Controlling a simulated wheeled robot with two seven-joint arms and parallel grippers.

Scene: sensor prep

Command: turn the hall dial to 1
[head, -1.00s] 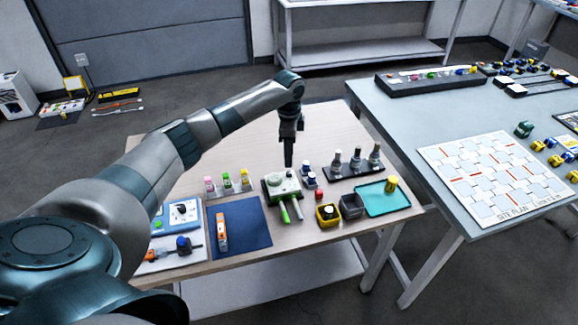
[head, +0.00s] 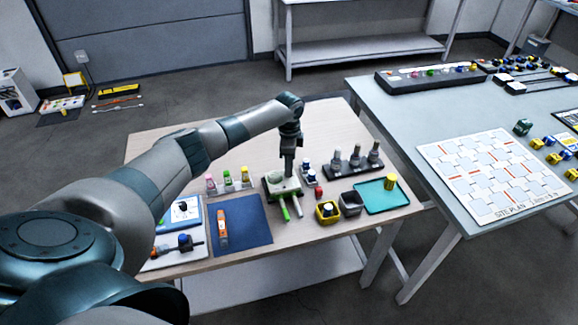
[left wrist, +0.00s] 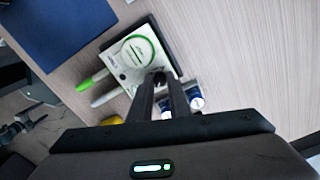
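A small light-coloured device (head: 279,185) with a round green-rimmed disc sits on a dark base on the wooden table. It also shows in the left wrist view, where the disc (left wrist: 137,51) is clear and a green and a white handle stick out of one side. My left gripper (head: 289,172) points straight down over the device's back right part. In the left wrist view its fingertips (left wrist: 158,78) are beside the disc, at a small dark round part that looks like a knob. The fingers hide most of that part, and no dial numbers are readable. My right gripper is out of view.
Small bottles (head: 308,170) stand close right of the device. Behind them is a black rack (head: 345,172) with grey-topped pieces. A teal tray (head: 375,198), a yellow bin (head: 326,215) and a grey bin (head: 350,207) are to the right. A blue mat (head: 245,225) lies to the left.

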